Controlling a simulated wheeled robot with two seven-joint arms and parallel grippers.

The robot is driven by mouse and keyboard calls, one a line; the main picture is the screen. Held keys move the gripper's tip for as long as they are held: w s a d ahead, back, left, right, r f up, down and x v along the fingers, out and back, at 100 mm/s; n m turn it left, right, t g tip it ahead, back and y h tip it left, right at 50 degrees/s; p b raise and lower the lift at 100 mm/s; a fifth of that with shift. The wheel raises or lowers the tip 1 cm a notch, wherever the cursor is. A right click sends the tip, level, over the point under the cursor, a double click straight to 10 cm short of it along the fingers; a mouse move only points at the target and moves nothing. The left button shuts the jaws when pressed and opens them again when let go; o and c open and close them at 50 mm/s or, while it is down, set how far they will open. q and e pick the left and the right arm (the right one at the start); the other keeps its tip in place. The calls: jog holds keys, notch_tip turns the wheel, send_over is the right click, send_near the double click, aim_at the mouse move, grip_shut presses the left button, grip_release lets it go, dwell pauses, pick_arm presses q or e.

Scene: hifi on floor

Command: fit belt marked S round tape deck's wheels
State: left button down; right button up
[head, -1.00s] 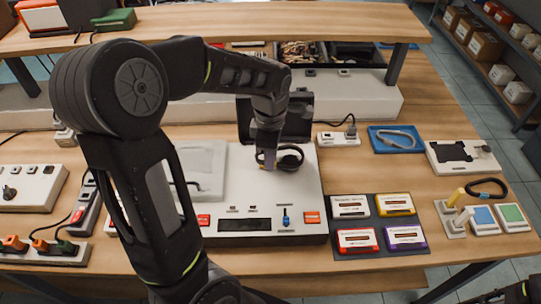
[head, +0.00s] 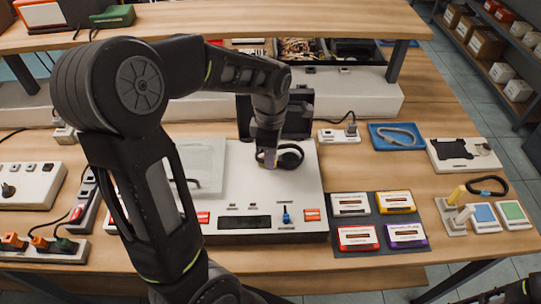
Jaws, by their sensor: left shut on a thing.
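The tape deck (head: 262,195) is a wide pale unit lying on the bench, with its dark lid (head: 298,120) raised at the back. My left gripper (head: 268,164) is low over the deck's back right part, shut on the edge of a dark belt (head: 293,158). This belt loop lies at the deck's open wheel area, just right of the fingers. The wheels and any mark on the belt are too small or hidden to make out, so I cannot tell whether the belt goes round them. My right gripper is not in view.
Cassettes (head: 357,238) lie on a dark mat right of the deck. A pale belt lies in a blue tray (head: 377,143). Another dark loop (head: 488,185) lies near a small stand (head: 450,218). Power strips and a control box (head: 28,187) are at left. A shelf overhangs behind.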

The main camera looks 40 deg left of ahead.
pick_arm(q)
jog(key=shift+f+b, duration=0.75)
jog(key=shift+f, duration=0.25)
dwell(2.0)
jog(key=c, duration=1.4)
grip_release()
jog(key=shift+r, duration=0.1)
notch_tip(320, 180, up, 8)
jog(key=shift+f+b, duration=0.15)
jog(key=shift+b, duration=0.15)
